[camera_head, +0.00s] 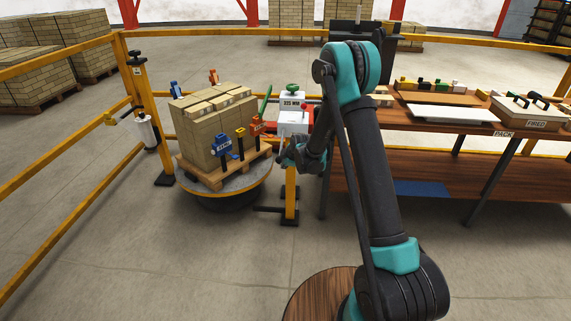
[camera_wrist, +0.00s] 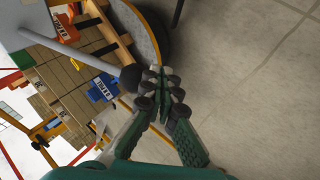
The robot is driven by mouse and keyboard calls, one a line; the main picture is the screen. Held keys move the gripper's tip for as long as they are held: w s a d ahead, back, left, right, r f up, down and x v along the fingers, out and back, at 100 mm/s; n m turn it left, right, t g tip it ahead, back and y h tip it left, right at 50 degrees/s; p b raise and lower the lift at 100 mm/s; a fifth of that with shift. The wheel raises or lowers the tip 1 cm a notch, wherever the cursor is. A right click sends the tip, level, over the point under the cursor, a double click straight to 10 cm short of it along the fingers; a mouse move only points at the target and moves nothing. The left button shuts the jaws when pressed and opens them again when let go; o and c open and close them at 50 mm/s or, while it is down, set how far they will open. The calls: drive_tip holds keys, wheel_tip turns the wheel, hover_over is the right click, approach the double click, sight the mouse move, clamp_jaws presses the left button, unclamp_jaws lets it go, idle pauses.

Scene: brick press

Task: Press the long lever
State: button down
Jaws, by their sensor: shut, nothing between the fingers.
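In the wrist view a long grey lever (camera_wrist: 75,52) runs from the upper left and ends in a black ball knob (camera_wrist: 131,78). My gripper (camera_wrist: 164,82) has its fingers together and empty, just right of the knob. I cannot tell whether they touch it. In the head view the white press box (camera_head: 293,103) stands on a yellow post (camera_head: 291,200), and my gripper (camera_head: 286,158) is low in front of it. The lever cannot be made out there; my arm covers part of that area.
Left of the press, a pallet of bricks (camera_head: 205,135) with blue and orange labelled clamps rests on a round turntable (camera_head: 240,192). A wooden workbench (camera_head: 440,123) stands on the right. Yellow railings (camera_head: 60,65) close off the left. The front left floor is clear.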

drive_tip(key=s+d+r, duration=0.3)
drive_tip(key=s+r, duration=0.3)
drive_tip(key=s, duration=0.1)
drive_tip(key=shift+s+r, duration=0.25)
drive_tip(key=shift+s, duration=0.15)
drive_tip(key=s+d+r+m+h, duration=0.1)
drive_tip(key=s+d+r+m, duration=0.25)
drive_tip(key=s+d, duration=0.35)
drive_tip(key=s+d+r+m+g+h, duration=0.1)
drive_tip(key=s+d+r+m, duration=0.1)
drive_tip(key=s+d+m, duration=0.45)
drive_tip(key=s+d+r+m+h, duration=0.1)
drive_tip(key=s+d+r+m, duration=0.3)
drive_tip(key=s, duration=0.5)
drive_tip(key=s+d+f+m, duration=0.1)
drive_tip(key=s+d+m, duration=0.1)
drive_tip(key=s, duration=0.4)
drive_tip(key=s+d+f+m+g, duration=0.1)
drive_tip(key=s+d+f+m, duration=0.1)
drive_tip(key=s, duration=0.4)
drive_tip(key=shift+d+m+h, duration=0.3)
drive_tip(key=shift+d+m, duration=0.1)
drive_tip(key=shift+d, duration=0.4)
drive_tip(key=shift+w, duration=0.1)
idle(1.8)
